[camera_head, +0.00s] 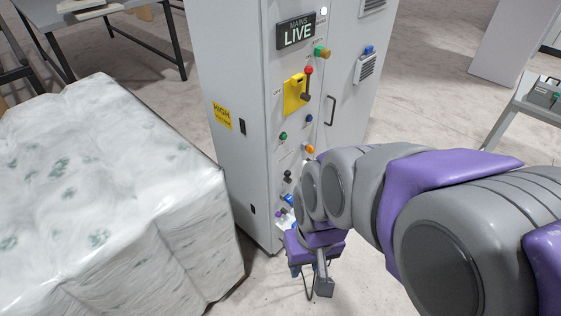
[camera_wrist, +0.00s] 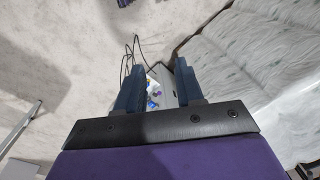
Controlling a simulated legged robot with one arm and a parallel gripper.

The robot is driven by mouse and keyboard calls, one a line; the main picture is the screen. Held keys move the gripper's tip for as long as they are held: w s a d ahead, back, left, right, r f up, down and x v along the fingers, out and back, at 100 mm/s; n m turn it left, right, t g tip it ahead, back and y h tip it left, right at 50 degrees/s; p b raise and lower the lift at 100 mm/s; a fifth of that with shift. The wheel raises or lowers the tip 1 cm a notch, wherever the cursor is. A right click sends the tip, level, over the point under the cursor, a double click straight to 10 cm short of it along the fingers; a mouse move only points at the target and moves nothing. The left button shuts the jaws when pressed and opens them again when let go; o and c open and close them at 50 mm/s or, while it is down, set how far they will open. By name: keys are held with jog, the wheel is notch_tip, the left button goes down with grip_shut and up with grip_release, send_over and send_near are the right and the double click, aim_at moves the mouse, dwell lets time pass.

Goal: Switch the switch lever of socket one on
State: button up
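A tall grey electrical cabinet (camera_head: 238,75) stands ahead, with controls down its narrow front. A lever with a red knob (camera_head: 308,71) sits on a yellow plate (camera_head: 294,95). Low on the front are a small black lever or knob (camera_head: 287,176) and blue and purple fittings (camera_head: 287,200) on a pale panel, partly hidden by my arm. I cannot read which is socket one or its switch position. My gripper (camera_head: 310,280) is low in front of the cabinet, fingers apart. In the wrist view my gripper (camera_wrist: 158,82) is open, the blue and purple fittings (camera_wrist: 153,95) showing between its fingers.
A wrapped white bale stack (camera_head: 110,170) stands close to the cabinet's left; it also shows in the wrist view (camera_wrist: 250,60). A lit "MAINS LIVE" sign (camera_head: 297,31) is on the cabinet. A table (camera_head: 90,15) stands behind left.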

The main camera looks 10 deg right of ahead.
jog(key=w+a+f+m+t+b, duration=0.1)
jog(key=w+a+f+t, duration=0.4)
jog(key=w, duration=0.6)
jog(key=w+a+f+m+y, duration=0.1)
jog(key=w+a+f, duration=0.2)
jog(key=w+f, duration=0.55)
jog(key=w+a+f+m+t+b, duration=0.1)
jog(key=w+a+f+t, duration=0.3)
jog(key=w, duration=0.9)
jog(key=t+h+b, duration=0.1)
jog(key=t+h, duration=0.7)
send_near(288, 178)
jog(key=b+x, duration=0.2)
jog(key=x, duration=0.6)
jog(key=shift+w, duration=0.1)
jog(key=shift+a+r, duration=0.1)
jog(key=shift+c, duration=0.2)
jog(key=shift+m, duration=0.3)
grip_shut()
